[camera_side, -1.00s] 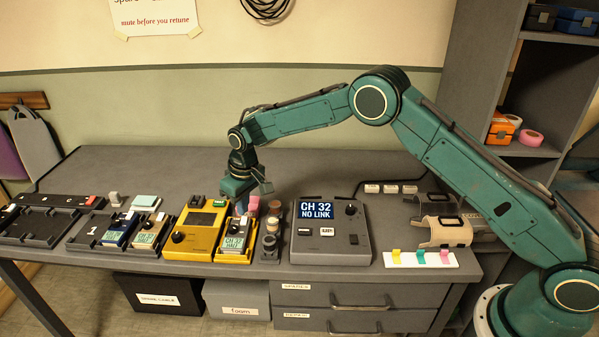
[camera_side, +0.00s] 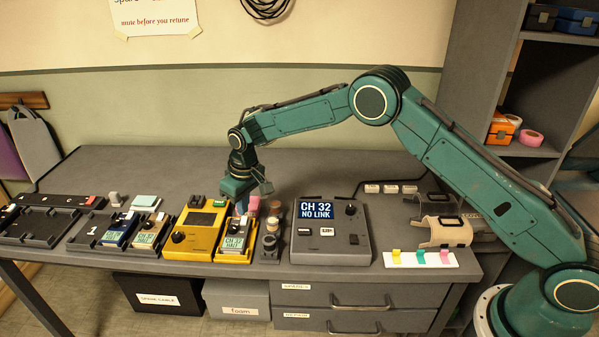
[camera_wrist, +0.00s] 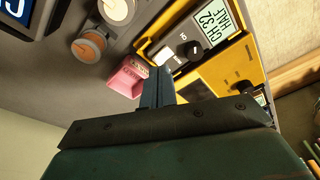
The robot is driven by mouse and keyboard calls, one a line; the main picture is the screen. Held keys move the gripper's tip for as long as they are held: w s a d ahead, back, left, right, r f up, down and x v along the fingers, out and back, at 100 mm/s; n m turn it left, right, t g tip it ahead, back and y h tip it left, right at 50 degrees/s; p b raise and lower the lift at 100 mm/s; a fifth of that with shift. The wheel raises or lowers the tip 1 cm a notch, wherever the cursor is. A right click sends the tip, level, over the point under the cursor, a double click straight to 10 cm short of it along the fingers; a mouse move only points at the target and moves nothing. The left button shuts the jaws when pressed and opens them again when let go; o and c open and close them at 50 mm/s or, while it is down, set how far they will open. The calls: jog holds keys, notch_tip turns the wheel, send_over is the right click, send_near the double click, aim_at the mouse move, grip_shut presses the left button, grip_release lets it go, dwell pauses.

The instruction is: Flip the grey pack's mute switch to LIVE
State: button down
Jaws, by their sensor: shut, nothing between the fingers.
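The pale grey pack (camera_side: 235,244) sits at the right end of the yellow unit, its small screen reading CH 32 HALF. In the wrist view the pack (camera_wrist: 183,32) shows its screen, a dark knob (camera_wrist: 190,50) and a small white switch-like part (camera_wrist: 162,56) at its end. I cannot read the switch's setting. My gripper (camera_side: 241,203) is low over the pack's far end. In the wrist view my gripper (camera_wrist: 157,75) is shut and empty, its tip close to the white part; I cannot tell whether they touch.
A pink block (camera_wrist: 129,76) stands close beside the fingers. Round-topped pieces (camera_side: 270,240) stand right of the pack. The grey console (camera_side: 331,259) reads CH 32 NO LINK. The yellow unit (camera_side: 193,238) and other packs (camera_side: 147,234) lie left. The rear bench is mostly clear.

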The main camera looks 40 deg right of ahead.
jog(key=shift+f, duration=0.85)
dwell(0.8)
jog(key=shift+r, duration=3.55)
